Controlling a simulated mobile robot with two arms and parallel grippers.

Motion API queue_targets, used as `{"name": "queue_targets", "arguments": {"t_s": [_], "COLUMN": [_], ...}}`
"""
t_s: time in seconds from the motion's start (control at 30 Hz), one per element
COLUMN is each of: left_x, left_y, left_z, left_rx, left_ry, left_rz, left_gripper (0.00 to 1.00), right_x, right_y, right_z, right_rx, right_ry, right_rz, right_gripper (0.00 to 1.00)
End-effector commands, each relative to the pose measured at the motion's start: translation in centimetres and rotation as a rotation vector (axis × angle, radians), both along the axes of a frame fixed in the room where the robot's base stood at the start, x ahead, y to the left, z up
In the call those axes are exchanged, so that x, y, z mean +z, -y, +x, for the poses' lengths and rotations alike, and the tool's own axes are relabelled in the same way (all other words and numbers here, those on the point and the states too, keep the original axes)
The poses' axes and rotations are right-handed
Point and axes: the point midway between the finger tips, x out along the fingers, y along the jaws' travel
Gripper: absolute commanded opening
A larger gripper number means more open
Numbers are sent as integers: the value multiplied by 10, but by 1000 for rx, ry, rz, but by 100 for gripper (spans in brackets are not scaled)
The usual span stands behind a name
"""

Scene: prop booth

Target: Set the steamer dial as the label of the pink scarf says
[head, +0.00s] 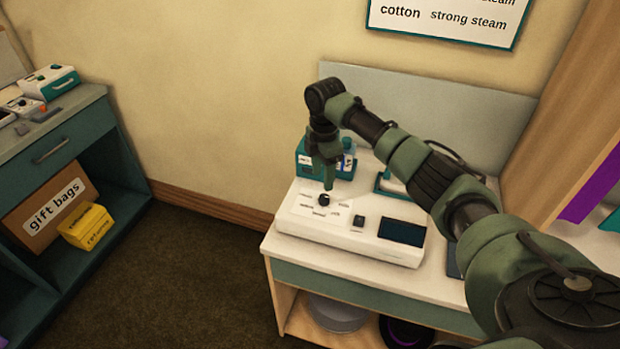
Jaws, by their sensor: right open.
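The white steamer (345,241) stands on the small table, with a black dial (323,200) on its top, small printed labels around it, a small black knob and a dark display panel to the right. My right gripper (328,186) points down right at the dial, its fingertips just above or around its top; I cannot tell whether they touch it. It is open. The dial's pointer and the labels are too small to read. No pink scarf is recognisable, and its label is not in view. My left gripper is not in view.
A wall sign (450,22), cut off at the top, reads "cotton strong steam". A teal box (309,160) stands behind the steamer. Purple cloth (592,188) hangs at the right edge. A teal cabinet (62,146) stands left, beyond clear floor, with a "gift bags" box (30,228).

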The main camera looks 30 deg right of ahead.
Motion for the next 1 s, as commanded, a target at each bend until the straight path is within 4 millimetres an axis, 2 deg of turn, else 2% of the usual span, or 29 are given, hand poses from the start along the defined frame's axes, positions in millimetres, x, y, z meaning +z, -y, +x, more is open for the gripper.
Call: {"name": "queue_targets", "arguments": {"t_s": [0.1,0.17,0.4,0.47,0.57,0.77,0.9,0.93,1.0], "left_x": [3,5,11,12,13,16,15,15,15], "left_y": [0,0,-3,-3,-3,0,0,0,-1], "left_z": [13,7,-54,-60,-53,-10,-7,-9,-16], "left_rx": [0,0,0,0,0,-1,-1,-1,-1], "left_ry": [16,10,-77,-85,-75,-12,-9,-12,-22], "left_rz": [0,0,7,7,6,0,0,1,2], "left_gripper": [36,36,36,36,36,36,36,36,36], "right_x": [-4,-11,-50,-58,-68,-75,-75,-75,-75], "right_y": [4,4,3,3,2,3,3,3,3], "right_z": [0,0,-1,-1,-1,-1,-1,-1,-1], "right_rx": [1,0,1,0,1,1,1,1,1], "right_ry": [-4,-6,-4,-3,-2,-1,-1,-1,0], "right_rz": [2,1,1,1,2,1,1,1,1], "right_gripper": [50,50,50,50,50,50,50,48,28]}}
